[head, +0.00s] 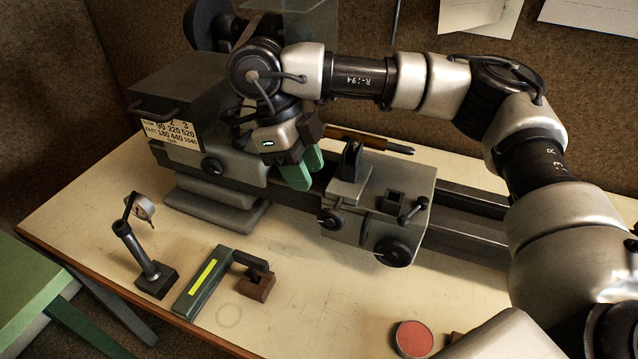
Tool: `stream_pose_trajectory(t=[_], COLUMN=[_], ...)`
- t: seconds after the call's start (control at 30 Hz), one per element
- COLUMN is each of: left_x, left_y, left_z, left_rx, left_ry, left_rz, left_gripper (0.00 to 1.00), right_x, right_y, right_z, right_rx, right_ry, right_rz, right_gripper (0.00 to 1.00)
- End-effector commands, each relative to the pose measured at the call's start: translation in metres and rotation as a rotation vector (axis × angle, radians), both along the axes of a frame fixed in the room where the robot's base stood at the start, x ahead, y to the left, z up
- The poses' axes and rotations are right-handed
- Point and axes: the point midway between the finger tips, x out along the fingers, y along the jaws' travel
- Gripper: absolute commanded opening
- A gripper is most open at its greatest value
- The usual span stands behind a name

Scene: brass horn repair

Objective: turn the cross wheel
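A small grey lathe (375,208) stands on the bench. Its carriage has a round black handwheel (393,252) low on the front face, which looks like the cross wheel. A smaller black knob (332,217) sits to its left, and a crank handle (413,210) is on top at the right. My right gripper (304,170) hangs over the lathe bed between the headstock and carriage, its green fingers pointing down, left of the handwheel and apart from it. The fingers look close together; whether they are fully shut is unclear. My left gripper is out of view.
The headstock (180,130) with a speed plate is at left. A dial gauge on a stand (145,250), a green bar with a yellow strip (205,285) and a brown block (256,284) lie in front. A red-topped round tin (413,338) is at the front edge.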

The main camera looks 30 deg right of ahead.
Motion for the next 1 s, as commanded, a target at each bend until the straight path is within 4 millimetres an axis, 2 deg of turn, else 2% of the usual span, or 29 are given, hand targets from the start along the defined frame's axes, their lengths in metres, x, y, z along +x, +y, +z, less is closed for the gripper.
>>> stream_pose_trajectory(t=[0.07,0.17,0.6,0.8,1.0], left_x=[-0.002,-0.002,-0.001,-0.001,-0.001], left_y=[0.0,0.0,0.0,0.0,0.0], left_z=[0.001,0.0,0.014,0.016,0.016], left_rx=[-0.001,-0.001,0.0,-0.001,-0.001], left_ry=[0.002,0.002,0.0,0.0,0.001], left_rz=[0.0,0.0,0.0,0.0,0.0], left_gripper=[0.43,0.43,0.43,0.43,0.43], right_x=[-0.001,-0.005,-0.027,-0.031,-0.031], right_y=[-0.002,-0.005,-0.025,-0.028,-0.028], right_z=[-0.001,-0.013,-0.082,-0.096,-0.098], right_rx=[-0.023,-0.024,-0.02,-0.019,-0.019], right_ry=[0.002,0.006,0.004,0.002,0.001], right_rz=[0.0,0.001,-0.001,-0.001,-0.001], right_gripper=[0.38,0.38,0.38,0.38,0.38])
